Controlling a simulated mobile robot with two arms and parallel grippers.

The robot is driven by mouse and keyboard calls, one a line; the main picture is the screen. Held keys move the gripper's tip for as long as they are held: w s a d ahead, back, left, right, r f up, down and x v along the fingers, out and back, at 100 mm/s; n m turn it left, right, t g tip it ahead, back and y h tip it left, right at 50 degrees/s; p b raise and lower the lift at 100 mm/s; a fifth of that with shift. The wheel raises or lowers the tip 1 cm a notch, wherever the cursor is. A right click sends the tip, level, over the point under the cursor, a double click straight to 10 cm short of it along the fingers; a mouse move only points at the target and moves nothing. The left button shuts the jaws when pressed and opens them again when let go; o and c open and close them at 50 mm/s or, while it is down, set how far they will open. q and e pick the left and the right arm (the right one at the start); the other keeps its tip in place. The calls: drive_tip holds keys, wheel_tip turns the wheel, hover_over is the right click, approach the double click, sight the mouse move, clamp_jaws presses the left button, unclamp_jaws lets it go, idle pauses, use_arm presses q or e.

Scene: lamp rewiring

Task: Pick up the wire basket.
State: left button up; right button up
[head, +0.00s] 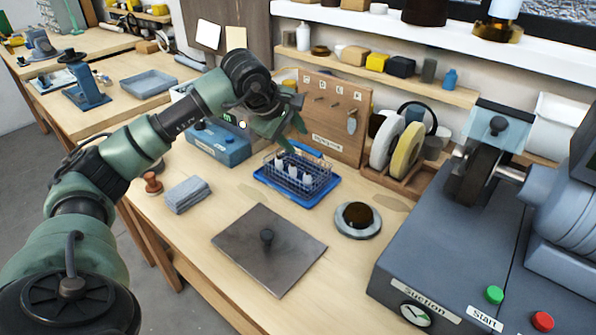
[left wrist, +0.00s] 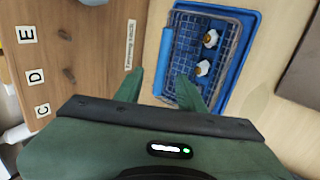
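The wire basket (head: 318,182) stands on a blue tray (head: 301,203) on the wooden table and holds several small white items. Its blue handle (head: 308,150) is at the far side. My left gripper (head: 294,136) is above the far side of the basket, open and empty. In the left wrist view the wire basket (left wrist: 211,63) is right of centre, and its blue handle (left wrist: 167,55) appears in line with the gap between the open fingers (left wrist: 160,76). I cannot tell how high the fingers are above the handle. My right gripper is not in view.
A wooden board with hooks (head: 335,110) stands close behind the basket. A blue box (head: 222,143) is to its left and a rack of discs (head: 400,150) to its right. A metal plate with a knob (head: 268,250) and a round dish (head: 358,218) lie in front.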

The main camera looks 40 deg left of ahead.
sight(304, 146)
use_arm(q)
drive_tip(key=w+f, duration=0.1)
drive_tip(key=f, duration=0.1)
drive_tip(key=w+d+f+p, duration=0.1)
drive_tip(key=f, duration=0.1)
drive_tip(key=shift+w+d, duration=0.15)
drive_tip(key=shift+w, duration=0.05)
drive_tip(key=shift+w+f, duration=0.15)
drive_tip(key=shift+f, duration=0.05)
clamp_jaws()
drive_tip(key=shift+r, duration=0.1)
